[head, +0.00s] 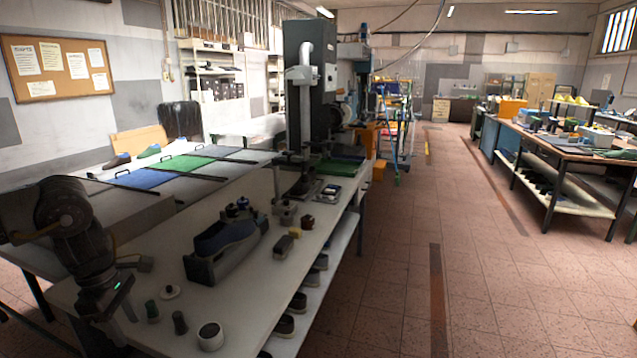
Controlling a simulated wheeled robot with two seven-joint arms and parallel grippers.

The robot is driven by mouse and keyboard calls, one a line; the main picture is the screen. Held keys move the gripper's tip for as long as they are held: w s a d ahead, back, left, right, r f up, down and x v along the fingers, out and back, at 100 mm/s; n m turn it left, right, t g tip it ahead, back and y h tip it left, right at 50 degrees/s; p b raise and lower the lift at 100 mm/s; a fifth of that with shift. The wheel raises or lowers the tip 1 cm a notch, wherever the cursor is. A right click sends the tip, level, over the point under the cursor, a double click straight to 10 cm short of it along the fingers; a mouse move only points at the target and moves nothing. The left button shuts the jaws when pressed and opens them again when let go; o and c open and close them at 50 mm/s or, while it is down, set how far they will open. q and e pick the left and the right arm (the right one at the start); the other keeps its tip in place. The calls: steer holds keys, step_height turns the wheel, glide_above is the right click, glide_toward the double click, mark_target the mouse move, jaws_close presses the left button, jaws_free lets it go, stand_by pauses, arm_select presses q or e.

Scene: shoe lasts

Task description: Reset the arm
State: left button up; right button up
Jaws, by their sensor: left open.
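My left arm comes in from the left, and its dark gripper (122,318) hangs over the front left of the white workbench (262,290). The gripper is open, with nothing visible between its fingers. A dark blue shoe last (222,238) lies in a dark grey holder (200,270) on the bench, to the right of the gripper and apart from it. My right gripper is not in view.
A tall machine (308,85) stands at the bench's far end. The tiled floor (390,280) at right is clear.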

arm_select(q)
steer(key=d+f+n+t+h, duration=0.1)
steer(key=d+f+h, duration=0.1)
steer(key=d+f, duration=0.65)
steer(key=d+f+n+t+h, duration=0.1)
steer(key=d+f, duration=0.2)
steer(key=d, duration=1)
steer(key=s+d+n+t+h, duration=0.3)
steer(key=d+n, duration=0.6)
steer(key=s+d+n+t+h, duration=0.2)
steer(key=s+d+n+t, duration=0.1)
steer(key=d+n, duration=0.6)
steer(key=s+a+f+n+g+y, duration=0.2)
steer(key=s+a+f+n+y, duration=0.4)
steer(key=s+a+n, duration=0.75)
steer(key=s+a+f+n+g+y, duration=0.3)
steer(key=s+a+f+n, duration=0.6)
steer(key=n, duration=0.8)
step_height(320, 180, down, 26)
steer(key=a+g, duration=0.1)
steer(key=s+a+f+g, duration=0.1)
steer(key=s+a+f, duration=0.2)
steer(key=s+f, duration=1.1)
steer(key=s+m, duration=0.1)
steer(key=s, duration=0.1)
steer(key=shift+s+f, duration=0.35)
